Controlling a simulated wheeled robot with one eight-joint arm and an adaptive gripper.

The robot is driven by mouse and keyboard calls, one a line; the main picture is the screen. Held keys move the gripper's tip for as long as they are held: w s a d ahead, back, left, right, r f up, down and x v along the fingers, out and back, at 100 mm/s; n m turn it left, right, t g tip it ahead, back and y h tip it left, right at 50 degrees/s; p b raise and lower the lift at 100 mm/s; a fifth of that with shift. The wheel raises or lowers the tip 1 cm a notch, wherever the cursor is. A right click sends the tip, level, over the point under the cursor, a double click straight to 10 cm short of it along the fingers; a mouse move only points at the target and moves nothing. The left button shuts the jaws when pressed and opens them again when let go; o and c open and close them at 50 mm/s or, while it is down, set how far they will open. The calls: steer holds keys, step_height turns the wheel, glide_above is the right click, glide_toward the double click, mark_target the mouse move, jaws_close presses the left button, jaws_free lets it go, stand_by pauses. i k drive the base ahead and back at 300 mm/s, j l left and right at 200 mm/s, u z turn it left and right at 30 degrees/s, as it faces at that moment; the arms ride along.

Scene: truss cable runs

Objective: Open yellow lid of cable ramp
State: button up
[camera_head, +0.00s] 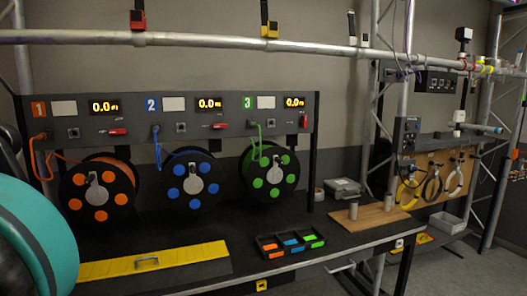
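The yellow lid (190,254) of the cable ramp lies flat and looks closed, at the front left of the black bench. The ramp's dark body (205,269) shows as a sloped strip along the lid's front edge. The left end of the ramp is close to the left side of the picture and partly hard to make out. My gripper is not in view.
Orange (98,192), blue (189,182) and green (271,176) cable reels stand behind the ramp under a numbered panel. A black tray (262,241) of coloured pieces sits right of it. A wooden board (370,216) lies further right. Bare bench lies between ramp and tray.

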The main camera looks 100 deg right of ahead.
mark_target(108, 269)
steer(key=z, duration=3.15)
